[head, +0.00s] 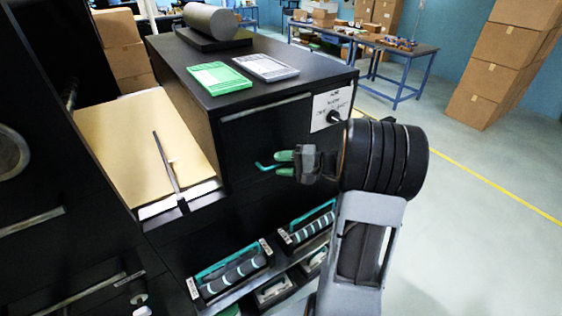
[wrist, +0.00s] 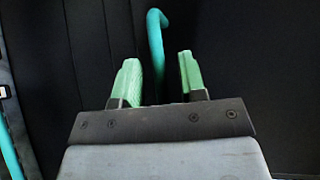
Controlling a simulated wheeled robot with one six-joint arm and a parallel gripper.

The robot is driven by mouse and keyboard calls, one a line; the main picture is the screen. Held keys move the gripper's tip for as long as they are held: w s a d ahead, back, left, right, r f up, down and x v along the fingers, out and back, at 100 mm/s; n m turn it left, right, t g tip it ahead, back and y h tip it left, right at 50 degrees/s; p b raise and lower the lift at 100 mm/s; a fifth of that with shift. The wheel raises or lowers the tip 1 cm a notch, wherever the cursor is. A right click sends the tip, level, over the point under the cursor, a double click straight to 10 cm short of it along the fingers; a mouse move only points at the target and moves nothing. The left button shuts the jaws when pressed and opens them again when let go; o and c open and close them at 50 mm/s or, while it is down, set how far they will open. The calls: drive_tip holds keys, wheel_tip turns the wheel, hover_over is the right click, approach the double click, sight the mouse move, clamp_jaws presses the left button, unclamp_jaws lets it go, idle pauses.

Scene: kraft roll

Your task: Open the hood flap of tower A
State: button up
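The hood flap (head: 262,135) is the black front panel of a black cabinet, below its top, and looks closed. I cannot read the label to confirm it is tower A. A teal bar handle (head: 263,166) sticks out from the panel low down. My gripper (head: 284,163) has green fingers and is at the handle's right side. In the wrist view my gripper (wrist: 158,66) is open, with the teal handle (wrist: 155,35) running up from between the two fingers. I see gaps on both sides of the handle, so it is not clamped.
A white label plate with a black knob (head: 334,117) is right of the panel. Green and grey packs (head: 220,77) and a dark roll (head: 210,21) lie on top. Racks with teal-trimmed rolls (head: 234,273) sit below. Brown paper (head: 150,140) lies left.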

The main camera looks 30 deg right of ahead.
drive_tip(key=shift+w+a, duration=0.2)
drive_tip(key=shift+a, duration=0.05)
clamp_jaws()
idle(0.3)
